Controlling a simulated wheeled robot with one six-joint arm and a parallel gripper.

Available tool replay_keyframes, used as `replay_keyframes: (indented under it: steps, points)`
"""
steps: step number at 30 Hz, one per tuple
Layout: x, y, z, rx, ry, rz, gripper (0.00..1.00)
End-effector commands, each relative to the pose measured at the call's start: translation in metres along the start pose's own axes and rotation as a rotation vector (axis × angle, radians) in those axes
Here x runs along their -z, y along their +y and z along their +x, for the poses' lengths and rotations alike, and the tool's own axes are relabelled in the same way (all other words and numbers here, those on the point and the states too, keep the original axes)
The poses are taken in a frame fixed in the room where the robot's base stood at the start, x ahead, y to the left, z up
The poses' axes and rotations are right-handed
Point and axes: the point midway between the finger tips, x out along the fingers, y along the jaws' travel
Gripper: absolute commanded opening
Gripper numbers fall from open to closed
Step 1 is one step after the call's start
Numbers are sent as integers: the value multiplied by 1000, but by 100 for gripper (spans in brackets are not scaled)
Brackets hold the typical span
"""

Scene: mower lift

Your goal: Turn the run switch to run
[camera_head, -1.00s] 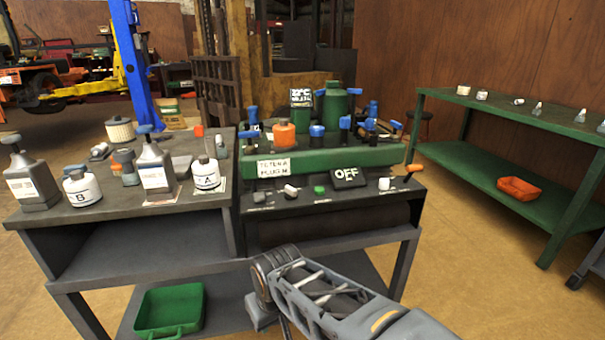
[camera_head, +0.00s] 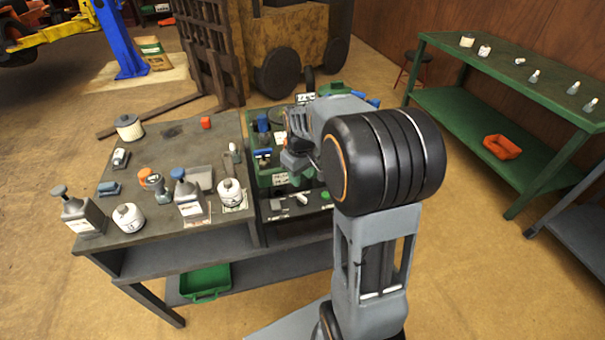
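The control panel (camera_head: 292,211) is the dark front ledge of the green machine (camera_head: 264,176), right of the grey bench. At its left end are small pale switches (camera_head: 302,199), with a green button (camera_head: 327,195) to their right. I cannot read which one is the run switch. My arm hides the panel's right part and the display that read OFF earlier. My gripper (camera_head: 296,150) is above the machine, mostly hidden by my arm's wrist; whether it is open or shut does not show.
The grey bench (camera_head: 150,210) at left carries several bottles, jars and a white filter roll (camera_head: 129,127). A green tray (camera_head: 205,283) is on its lower shelf. Open floor lies between.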

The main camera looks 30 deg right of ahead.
Motion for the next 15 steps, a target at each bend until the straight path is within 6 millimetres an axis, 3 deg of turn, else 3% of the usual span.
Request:
replay_keyframes:
  steps: [1,7,11,15]
  points:
    - [3,6,-16,4,-8,-8,39]
    - [9,16,-22,12,-22,-31,39]
    - [10,18,-12,15,-27,-36,39]
    - [9,17,12,15,-27,-36,39]
